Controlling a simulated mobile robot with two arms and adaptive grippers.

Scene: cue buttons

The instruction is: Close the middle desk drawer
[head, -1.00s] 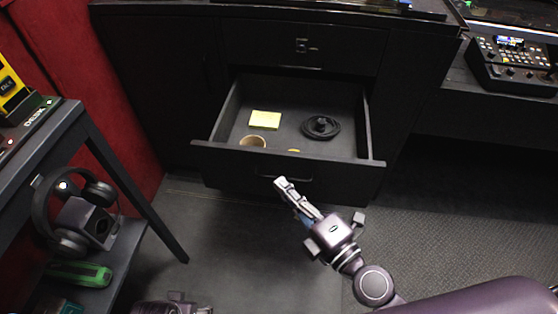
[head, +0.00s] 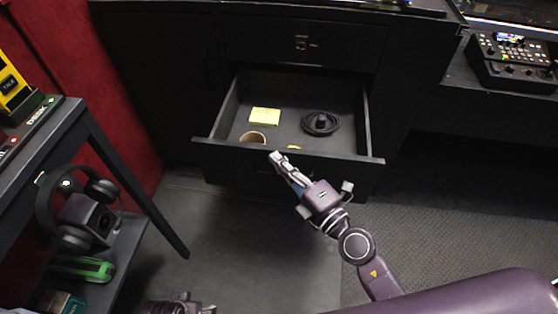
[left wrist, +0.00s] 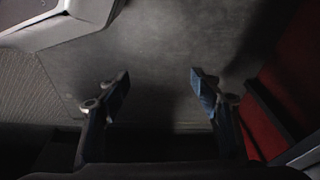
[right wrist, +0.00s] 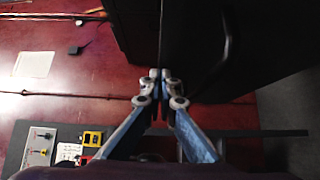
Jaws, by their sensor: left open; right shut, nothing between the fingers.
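The middle desk drawer (head: 340,172) is pulled out of the black desk, below a shut upper drawer (head: 340,48). Inside it lie a yellow note pad (head: 265,115), a coiled black cable (head: 320,123) and a round tan-rimmed item (head: 253,137). My right gripper (head: 276,157) is shut and empty, with its fingertips at the drawer front near the middle; I cannot tell whether they touch. In the right wrist view its fingers (right wrist: 160,75) meet beside a dark panel. My left gripper (left wrist: 155,80) is open and empty above the grey floor; in the head view only part of it shows at the bottom edge.
A dark side shelf (head: 100,150) stands at the left, with headphones (head: 75,210) and a green tool (head: 82,268) on its lower level. A control panel (head: 515,62) sits on the counter at right. The floor in front of the drawer is clear.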

